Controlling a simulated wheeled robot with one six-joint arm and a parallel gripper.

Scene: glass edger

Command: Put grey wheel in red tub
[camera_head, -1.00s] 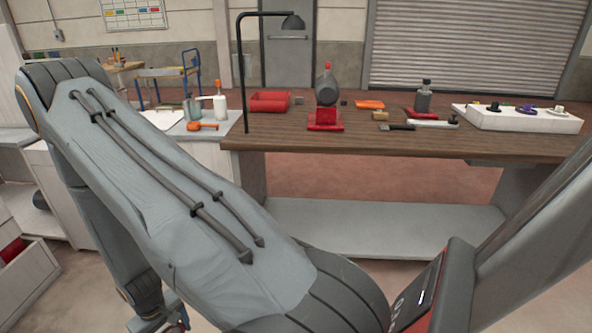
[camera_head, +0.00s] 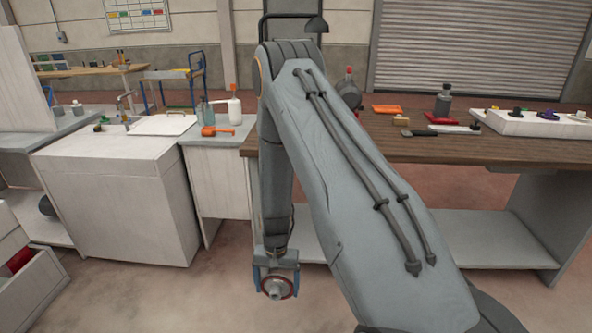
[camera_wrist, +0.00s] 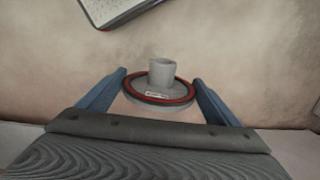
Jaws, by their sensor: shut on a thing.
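My gripper (camera_head: 275,284) hangs low in front of the wooden bench, over the floor. It is shut on the grey wheel (camera_head: 272,293), which has a red ring near its rim and a central hub. In the wrist view the wheel (camera_wrist: 160,72) sits between the two blue fingers (camera_wrist: 160,80), hub facing away from the gripper, with floor behind it. The red tub is not visible now; my arm covers the left part of the bench, where it stood earlier.
White cabinets (camera_head: 120,200) stand left. Floor is clear below the gripper.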

